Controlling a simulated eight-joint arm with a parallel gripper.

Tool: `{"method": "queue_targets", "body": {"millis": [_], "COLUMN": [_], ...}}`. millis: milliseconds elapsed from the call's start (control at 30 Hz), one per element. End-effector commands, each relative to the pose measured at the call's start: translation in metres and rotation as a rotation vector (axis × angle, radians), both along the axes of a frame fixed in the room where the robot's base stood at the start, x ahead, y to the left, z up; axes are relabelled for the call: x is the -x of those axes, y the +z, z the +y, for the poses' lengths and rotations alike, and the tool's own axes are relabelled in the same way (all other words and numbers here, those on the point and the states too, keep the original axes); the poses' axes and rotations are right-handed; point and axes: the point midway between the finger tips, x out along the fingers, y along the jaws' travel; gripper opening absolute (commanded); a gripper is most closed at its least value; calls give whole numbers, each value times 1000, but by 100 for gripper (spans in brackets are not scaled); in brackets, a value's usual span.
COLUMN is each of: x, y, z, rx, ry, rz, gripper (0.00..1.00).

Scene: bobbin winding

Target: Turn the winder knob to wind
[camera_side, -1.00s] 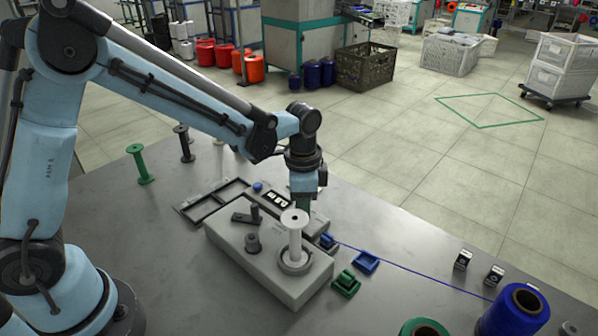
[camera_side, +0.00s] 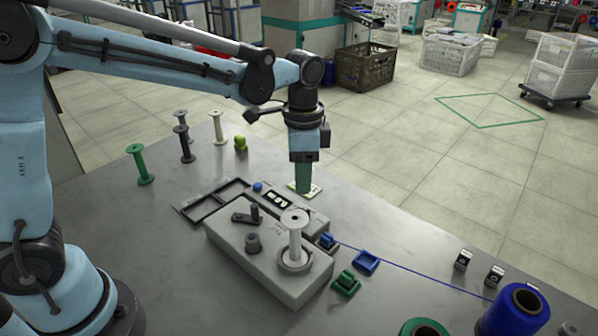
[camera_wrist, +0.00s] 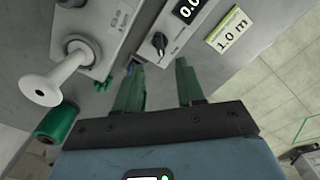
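The grey winder (camera_side: 262,262) stands on the table with an upright pale bobbin (camera_side: 295,235) on its spindle. The bobbin (camera_wrist: 55,80) looks bare in the wrist view. The black winder knob (camera_wrist: 159,42) is on the panel beside a display (camera_wrist: 187,8) in the wrist view; I cannot make it out in the side view. My gripper (camera_side: 303,190) is above and behind the winder, pointing down. Its green fingers (camera_wrist: 158,66) are apart and empty, with the knob just beyond their tips in the wrist picture. The knob is not held.
A blue thread (camera_side: 410,268) runs from the blue spool (camera_side: 515,312) to a blue guide (camera_side: 327,240). Green and blue clips (camera_side: 346,284) lie in front. Loose bobbins (camera_side: 145,165) stand at the back left. A "1.0 m" card (camera_wrist: 229,30) lies by the panel.

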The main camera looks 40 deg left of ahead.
Motion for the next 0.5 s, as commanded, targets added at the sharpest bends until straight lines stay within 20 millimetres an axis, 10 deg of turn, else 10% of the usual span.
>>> {"method": "queue_targets", "body": {"millis": [500], "x": [0], "y": [37], "z": [0], "rx": [0], "ry": [0], "rz": [0], "gripper": [38]}}
